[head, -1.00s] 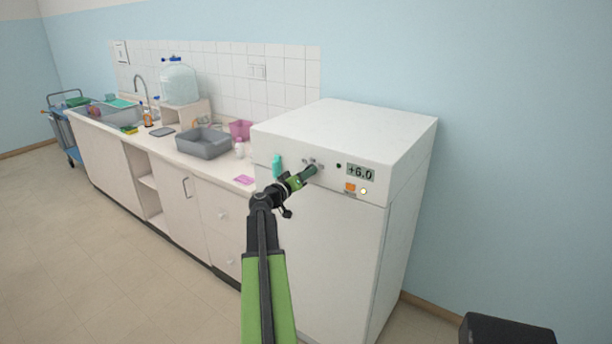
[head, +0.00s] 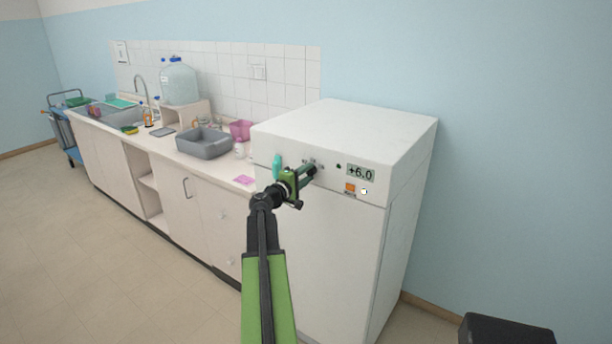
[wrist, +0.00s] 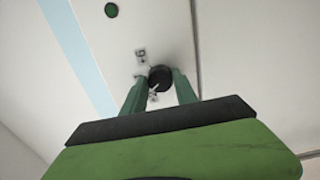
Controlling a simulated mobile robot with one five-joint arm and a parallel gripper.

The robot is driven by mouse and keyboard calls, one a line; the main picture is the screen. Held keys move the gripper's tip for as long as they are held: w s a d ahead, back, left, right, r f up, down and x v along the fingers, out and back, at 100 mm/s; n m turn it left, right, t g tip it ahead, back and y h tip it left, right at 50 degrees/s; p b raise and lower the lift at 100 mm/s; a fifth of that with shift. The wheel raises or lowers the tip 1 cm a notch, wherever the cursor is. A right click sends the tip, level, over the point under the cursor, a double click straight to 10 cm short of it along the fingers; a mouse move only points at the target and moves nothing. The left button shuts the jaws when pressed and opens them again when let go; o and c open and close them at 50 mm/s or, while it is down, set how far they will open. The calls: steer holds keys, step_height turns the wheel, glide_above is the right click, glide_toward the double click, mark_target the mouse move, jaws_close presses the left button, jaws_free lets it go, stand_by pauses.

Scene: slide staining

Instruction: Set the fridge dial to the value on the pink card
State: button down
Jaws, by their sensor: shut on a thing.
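The white fridge (head: 340,240) stands at the right end of the counter. Its display (head: 360,172) reads +6.0. The dial is a dark round knob (wrist: 160,78) on the front panel, with small marks beside it. My gripper (wrist: 158,84) is shut on the dial, one green finger on each side of it. In the head view my gripper (head: 310,170) hides most of the dial. The pink card (head: 244,180) lies flat on the counter left of the fridge; its writing is too small to read.
An orange switch (head: 350,187) and a small light (head: 364,191) sit below the display. A grey basin (head: 203,143), a pink container (head: 240,130) and bottles stand on the counter (head: 170,153). The floor before the cabinets is clear.

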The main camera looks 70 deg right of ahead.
steer(key=n, duration=0.5)
steer(key=shift+d+r+n, duration=0.1)
steer(key=shift+r+n, duration=0.05)
steer(key=shift+n, duration=0.25)
stand_by(0.4)
steer(key=c, duration=0.9)
jaws_free()
steer(key=shift+c, duration=0.2)
steer(key=v, duration=1.7)
steer(key=shift+a, duration=0.3)
